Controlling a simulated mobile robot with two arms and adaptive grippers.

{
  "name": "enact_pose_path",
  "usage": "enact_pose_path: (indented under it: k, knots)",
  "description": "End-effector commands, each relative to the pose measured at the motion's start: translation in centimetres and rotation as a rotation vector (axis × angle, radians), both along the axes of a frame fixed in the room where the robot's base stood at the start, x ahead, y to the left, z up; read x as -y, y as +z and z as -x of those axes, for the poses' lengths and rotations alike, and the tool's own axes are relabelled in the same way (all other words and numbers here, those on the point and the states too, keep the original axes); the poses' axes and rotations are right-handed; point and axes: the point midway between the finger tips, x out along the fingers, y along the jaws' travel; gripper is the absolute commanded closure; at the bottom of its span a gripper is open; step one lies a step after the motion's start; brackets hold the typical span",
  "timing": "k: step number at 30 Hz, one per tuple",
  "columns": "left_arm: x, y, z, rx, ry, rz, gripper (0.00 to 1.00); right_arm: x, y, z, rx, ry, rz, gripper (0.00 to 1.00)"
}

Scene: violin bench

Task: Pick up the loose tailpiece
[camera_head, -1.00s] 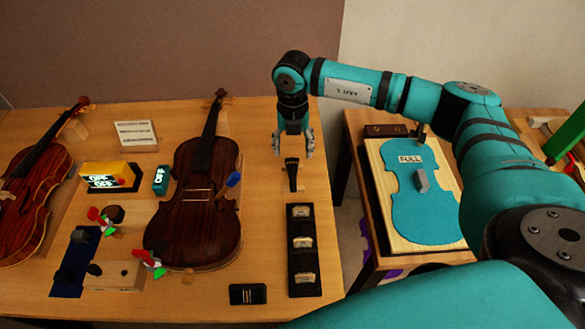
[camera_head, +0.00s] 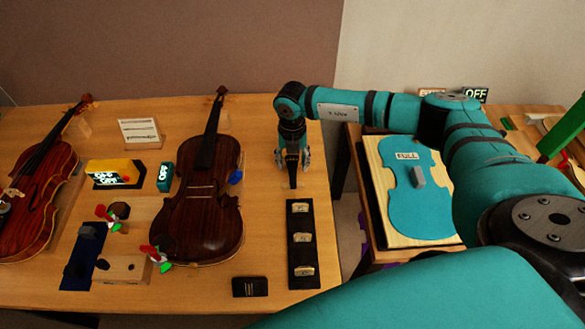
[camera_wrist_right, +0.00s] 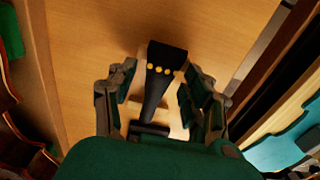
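The loose tailpiece (camera_head: 292,177), black and tapered, lies on the bench right of the middle violin. In the right wrist view the tailpiece (camera_wrist_right: 163,70) shows its broad end with a row of gold dots, and its narrow part runs back toward my palm. My right gripper (camera_head: 293,162) is down over the tailpiece from above. In the wrist view my right gripper (camera_wrist_right: 160,90) is open, with one finger on each side of the tailpiece and a visible gap at the left finger. The upper part of the tailpiece is hidden in the head view. My left gripper is not in view.
The middle violin (camera_head: 198,215) lies left of my right gripper. A black strip with bridges (camera_head: 302,270) lies just in front, and a small dark block (camera_head: 250,287) beside it. A side table with a teal violin-shaped panel (camera_head: 420,215) stands right, across a gap.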

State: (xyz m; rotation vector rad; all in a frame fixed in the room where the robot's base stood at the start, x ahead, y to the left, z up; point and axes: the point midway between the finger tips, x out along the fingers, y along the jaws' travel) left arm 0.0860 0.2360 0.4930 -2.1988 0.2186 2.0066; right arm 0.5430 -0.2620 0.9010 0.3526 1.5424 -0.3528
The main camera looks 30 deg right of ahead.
Motion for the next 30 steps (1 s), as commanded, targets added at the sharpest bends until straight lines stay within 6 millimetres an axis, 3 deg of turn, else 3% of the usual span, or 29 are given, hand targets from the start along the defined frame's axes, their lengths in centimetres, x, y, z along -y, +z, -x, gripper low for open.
enact_pose_path:
  k: [1,8,17,30]
  knots:
    - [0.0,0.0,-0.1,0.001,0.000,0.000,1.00,0.0,0.0,0.0,0.000,0.000,0.000,0.58]
    - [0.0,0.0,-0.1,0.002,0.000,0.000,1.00,0.0,0.1,0.0,0.000,0.000,0.000,0.88]
    - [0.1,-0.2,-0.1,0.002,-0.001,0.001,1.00,0.0,0.6,-0.1,0.003,-0.001,-0.002,0.88]
    - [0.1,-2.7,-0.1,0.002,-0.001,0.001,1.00,0.0,8.4,-0.1,0.004,0.002,0.000,0.88]
